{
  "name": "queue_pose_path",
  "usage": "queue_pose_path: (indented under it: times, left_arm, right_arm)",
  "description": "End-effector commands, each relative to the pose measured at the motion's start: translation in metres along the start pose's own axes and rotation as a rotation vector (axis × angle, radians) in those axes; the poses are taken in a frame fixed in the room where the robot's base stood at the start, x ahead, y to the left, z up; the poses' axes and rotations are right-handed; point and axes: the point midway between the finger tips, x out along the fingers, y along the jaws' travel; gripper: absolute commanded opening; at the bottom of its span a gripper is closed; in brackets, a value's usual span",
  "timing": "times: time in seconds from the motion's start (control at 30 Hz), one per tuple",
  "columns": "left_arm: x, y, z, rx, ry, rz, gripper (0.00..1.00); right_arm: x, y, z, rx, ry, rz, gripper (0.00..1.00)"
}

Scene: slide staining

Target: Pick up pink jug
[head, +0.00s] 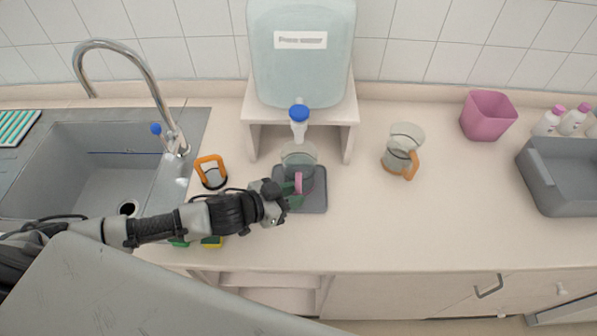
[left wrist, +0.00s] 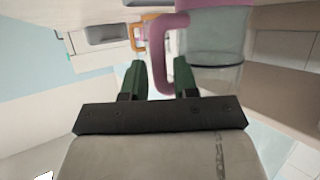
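The pink jug has a clear body (head: 299,156) and a pink handle (head: 298,183). It stands on a grey mat (head: 314,198) under the dispenser's tap. My left gripper (head: 291,190) reaches it from the left, at the handle. In the left wrist view, the pink handle (left wrist: 157,55) lies between the two green fingertips of my left gripper (left wrist: 161,80), with a gap showing beside it. The fingers are apart and not closed on it. The jug's clear body (left wrist: 214,52) is to the right there. My right gripper is not in view.
A water dispenser (head: 300,70) on a white stand (head: 252,112) is above the jug. An orange-handled jug (head: 402,150), a pink bin (head: 488,115), bottles (head: 571,119) and a grey tray (head: 545,180) are to the right. A sink (head: 85,165) is at left.

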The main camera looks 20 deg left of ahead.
Motion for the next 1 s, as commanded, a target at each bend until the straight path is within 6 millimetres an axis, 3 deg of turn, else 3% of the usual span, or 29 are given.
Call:
queue_pose_path:
  times: [0.17, 0.43, 0.63, 1.0]
  left_arm:
    - [0.018, 0.0, -0.001, -0.001, 0.0, -0.001, 0.29]
    - [0.02, 0.0, 0.001, 0.0, -0.001, 0.0, 0.29]
    - [0.02, 0.0, 0.001, 0.0, -0.001, -0.001, 0.0]
    - [0.02, 0.0, -0.001, 0.002, 0.003, -0.001, 0.0]
  right_arm:
    - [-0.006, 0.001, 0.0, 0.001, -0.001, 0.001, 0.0]
    - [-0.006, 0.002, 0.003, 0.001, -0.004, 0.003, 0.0]
    - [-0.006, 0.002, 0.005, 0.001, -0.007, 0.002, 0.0]
    - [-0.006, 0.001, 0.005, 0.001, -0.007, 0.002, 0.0]
